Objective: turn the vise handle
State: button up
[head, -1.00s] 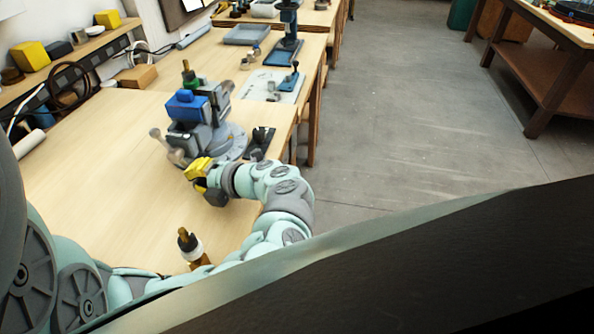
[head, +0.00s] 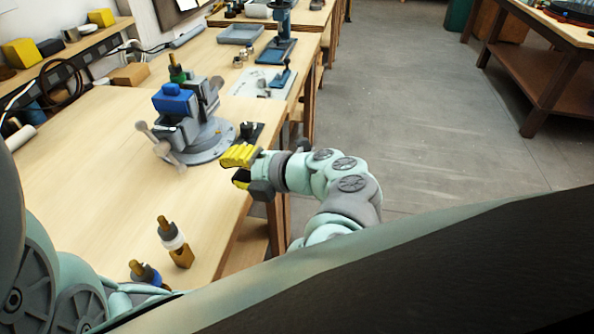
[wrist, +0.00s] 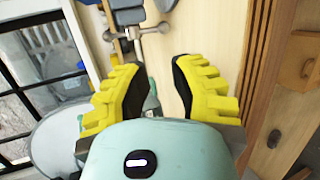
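The grey vise (head: 205,135) with blue jaws stands on a round base on the wooden bench. Its handle (head: 158,143) is a bar with rounded ends, slanting down to the right at the vise's near-left side. The handle also shows near the top of the wrist view (wrist: 140,32), beyond the fingertips. My gripper (head: 238,167), with yellow ribbed fingers, is by the bench's right edge, right of the handle and apart from it.
A small black part (head: 250,132) lies right of the vise base. A brown-and-white upright item (head: 175,243) and a blue-collared one (head: 147,275) stand at the near bench end. The bench top (head: 90,185) left of the handle is clear. Open floor lies to the right.

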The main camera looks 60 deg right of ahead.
jog(key=o, duration=0.5)
jog(key=w+d+r+m+t+h+p, duration=0.1)
jog(key=w+d+r+m+h, duration=0.1)
jog(key=w+d+r+h, duration=0.2)
jog(key=w+d+r+m+t+h+p, duration=0.1)
jog(key=w+d+r+h, duration=0.3)
jog(key=d+r, duration=0.5)
jog(key=shift+w+d+m+t, duration=0.15)
jog(key=shift+w+m+t, duration=0.2)
jog(key=shift+m, duration=0.25)
jog(key=w+d+r+m+g+h+p, duration=0.4)
jog(key=d+r+m+g+h, duration=0.7)
jog(key=r+m, duration=0.4)
jog(key=m+g+y+p, duration=0.5)
jog(key=m+g+y, duration=0.25)
jog(key=y, duration=0.75)
send_near(141, 127)
jog(key=shift+m, duration=0.45)
jog(key=x, duration=0.3)
jog(key=p+x, duration=0.1)
jog(key=x, duration=0.3)
jog(key=w+x, duration=0.1)
jog(key=x, duration=0.2)
jog(key=shift+d+f+p, duration=0.3)
jog(key=shift+p, duration=0.1)
grip_shut()
